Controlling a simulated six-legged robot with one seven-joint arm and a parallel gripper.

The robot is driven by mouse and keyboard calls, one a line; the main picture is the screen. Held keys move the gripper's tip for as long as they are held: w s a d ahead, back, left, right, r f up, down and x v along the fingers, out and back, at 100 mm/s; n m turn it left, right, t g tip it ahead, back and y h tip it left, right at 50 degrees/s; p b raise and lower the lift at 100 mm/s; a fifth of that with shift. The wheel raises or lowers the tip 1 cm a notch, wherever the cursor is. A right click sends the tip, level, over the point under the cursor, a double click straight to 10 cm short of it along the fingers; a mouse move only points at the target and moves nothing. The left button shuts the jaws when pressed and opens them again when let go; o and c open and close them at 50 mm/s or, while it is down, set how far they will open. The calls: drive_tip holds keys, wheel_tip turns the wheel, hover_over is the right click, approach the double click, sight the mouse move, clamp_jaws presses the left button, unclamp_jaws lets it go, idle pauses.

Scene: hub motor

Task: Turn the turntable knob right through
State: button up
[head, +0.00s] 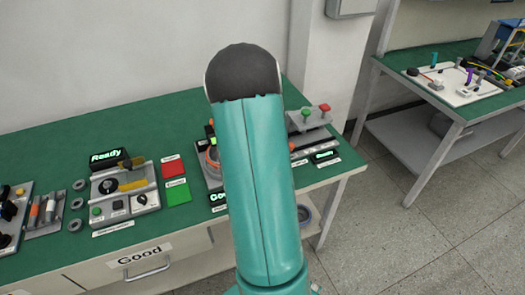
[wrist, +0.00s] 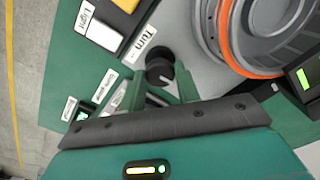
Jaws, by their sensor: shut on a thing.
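The turntable knob (wrist: 159,68) is a small black round knob by the "Turn" label (wrist: 140,45) in the wrist view. My gripper (wrist: 161,82) has its green fingers on either side of the knob and is shut on it. The turntable (wrist: 232,45), a grey disc with an orange rim, is at the upper right of the knob.
In the wrist view a "Light" label (wrist: 86,14) and a dark box with a green display (wrist: 305,80) are nearby. In the head view, a "Ready" tester (head: 124,190) and red (head: 172,166) and green (head: 177,191) squares stand left of my arm on the green bench (head: 60,150).

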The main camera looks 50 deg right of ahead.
drive_tip(key=shift+m, duration=1.7)
drive_tip(key=o, duration=1)
drive_tip(key=shift+r, duration=0.1)
wheel_tip(320, 180, up, 14)
drive_tip(key=shift+f, duration=0.2)
